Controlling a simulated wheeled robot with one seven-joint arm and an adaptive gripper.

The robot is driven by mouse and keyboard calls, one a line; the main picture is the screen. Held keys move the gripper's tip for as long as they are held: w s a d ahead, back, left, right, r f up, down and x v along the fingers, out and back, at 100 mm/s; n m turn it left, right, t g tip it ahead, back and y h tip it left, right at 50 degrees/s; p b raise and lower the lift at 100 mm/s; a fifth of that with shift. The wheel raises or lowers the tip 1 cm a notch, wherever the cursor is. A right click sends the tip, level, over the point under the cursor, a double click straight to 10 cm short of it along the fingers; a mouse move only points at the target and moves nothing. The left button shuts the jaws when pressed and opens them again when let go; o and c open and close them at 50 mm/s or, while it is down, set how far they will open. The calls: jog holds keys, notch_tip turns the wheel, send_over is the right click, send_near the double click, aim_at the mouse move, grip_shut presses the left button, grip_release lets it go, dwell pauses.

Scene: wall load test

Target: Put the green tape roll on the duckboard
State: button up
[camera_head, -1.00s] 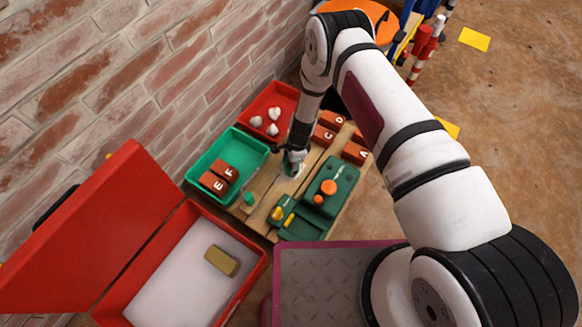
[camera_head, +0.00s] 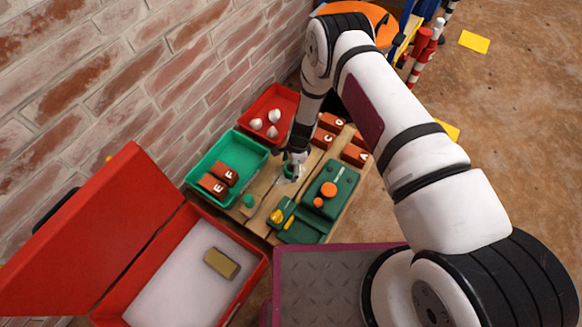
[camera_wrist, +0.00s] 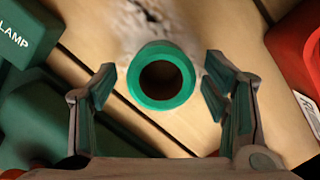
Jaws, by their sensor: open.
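The green tape roll (camera_wrist: 161,75) lies flat on wooden planks, its dark hole facing my wrist camera. In the head view the roll (camera_head: 289,171) is small and partly hidden by my gripper (camera_head: 296,164). In the wrist view my gripper (camera_wrist: 161,88) is open, with one finger on each side of the roll and a visible gap at each side. The slatted wooden surface (camera_head: 262,205) under the roll shows dark gaps between its planks; I cannot tell whether this is the duckboard.
A green tray (camera_head: 236,149) holds blocks E and F. A red tray (camera_head: 266,105) holds several white pieces. Lettered brown blocks (camera_head: 331,122) and a green machine with an orange knob (camera_head: 328,188) stand close by. An open red case (camera_head: 180,270) is in front.

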notch_tip(320, 180, up, 11)
jog(key=d+p, duration=0.1)
jog(key=p, duration=0.3)
jog(key=shift+w+d+r, duration=0.15)
jog(key=shift+w+d, duration=0.05)
jog(key=shift+d, duration=0.15)
notch_tip(320, 180, up, 22)
jog(key=w+d+n, duration=0.1)
jog(key=w+n, duration=0.2)
jog(key=n, duration=0.1)
jog(key=s+d+r+n, duration=0.2)
jog(key=s+r, duration=0.2)
jog(key=r, duration=0.5)
jog(key=s+d+r+n, duration=0.2)
jog(key=s+d+r, duration=0.1)
jog(key=r, duration=0.7)
jog(key=s+d+r+n, duration=0.45)
jog(key=s+r, duration=0.65)
jog(key=s, duration=0.3)
jog(key=s+d+r+n+h, duration=0.1)
jog(key=s+d, duration=0.2)
jog(key=s, duration=0.6)
jog(key=s+d+r+n, duration=0.1)
jog(key=s+d, duration=0.2)
jog(key=s, duration=0.6)
jog(key=shift+r+n+t+h, duration=0.3)
jog(key=shift+r+n+h, duration=0.05)
jog(key=shift+r+h, duration=0.05)
jog(key=shift+d, duration=0.1)
